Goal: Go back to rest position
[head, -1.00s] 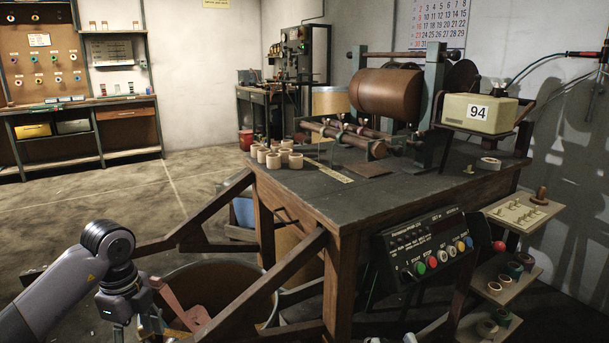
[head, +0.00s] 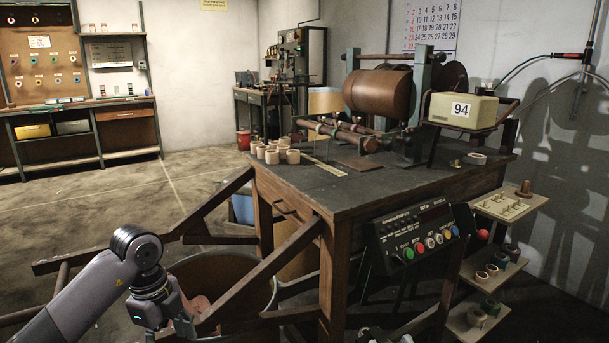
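My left arm comes in from the lower left, and its gripper (head: 182,322) hangs at the bottom edge of the head view, beside the wooden frame and in front of a round bin (head: 255,282). Its fingertips are cut off or hidden, so I cannot tell its opening. A reddish piece (head: 198,305) shows just behind it, and I cannot tell whether they touch. My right gripper cannot be made out. The workbench (head: 330,195) carries the winding machine with its brown roll (head: 380,92) and several tape rolls (head: 272,153).
Slanted wooden beams (head: 262,277) run from the bench close to my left arm. A control panel (head: 418,238) with coloured buttons is on the bench front. Small shelves (head: 510,208) with rolls stand at the right. The floor (head: 110,205) at the left is open.

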